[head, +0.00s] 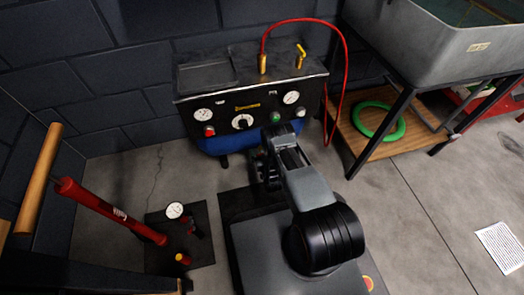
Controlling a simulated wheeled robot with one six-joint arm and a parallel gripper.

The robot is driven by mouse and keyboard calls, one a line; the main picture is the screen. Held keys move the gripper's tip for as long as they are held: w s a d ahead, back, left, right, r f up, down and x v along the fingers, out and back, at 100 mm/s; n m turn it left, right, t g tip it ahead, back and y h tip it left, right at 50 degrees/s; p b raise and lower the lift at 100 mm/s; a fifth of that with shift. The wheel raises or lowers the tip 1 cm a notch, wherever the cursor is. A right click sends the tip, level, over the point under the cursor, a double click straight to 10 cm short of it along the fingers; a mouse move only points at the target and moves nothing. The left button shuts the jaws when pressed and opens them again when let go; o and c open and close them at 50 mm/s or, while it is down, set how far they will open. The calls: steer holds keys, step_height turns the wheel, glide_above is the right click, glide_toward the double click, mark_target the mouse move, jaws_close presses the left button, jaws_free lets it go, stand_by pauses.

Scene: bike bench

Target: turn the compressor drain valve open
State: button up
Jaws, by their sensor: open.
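The compressor (222,106) stands against the back wall, a dark panel over a blue tank (214,146). On its top right is a small valve with a yellow lever (301,49), tilted up to the left. A brass fitting (263,65) beside it carries the red hose. I cannot tell for certain which part is the drain valve; no label is readable. The front has a white dial with a dark knob (242,121), a green button (276,118) and a red one (209,131). My gripper (266,160) is open, low before the panel, its fingers partly hidden by my arm.
A red hose (345,60) loops down the compressor's right side. A grey sink (440,45) on a dark frame stands right, with a green ring (379,121) on its wooden shelf.

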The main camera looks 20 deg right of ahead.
steer(key=shift+w, duration=0.1)
steer(key=c, duration=0.9)
steer(key=shift+c, duration=0.2)
steer(key=shift+n, duration=0.3)
steer(key=n, duration=0.4)
steer(key=shift+a+n, duration=0.15)
steer(key=shift+n, duration=0.25)
steer(key=n, duration=0.4)
steer(key=shift+f+n, duration=0.1)
steer(key=shift+n, duration=0.2)
steer(key=n, duration=0.6)
steer(key=shift+w+n, duration=0.1)
steer(key=shift+n, duration=1.3)
steer(key=shift+a+n, duration=0.1)
steer(key=shift+n, duration=0.2)
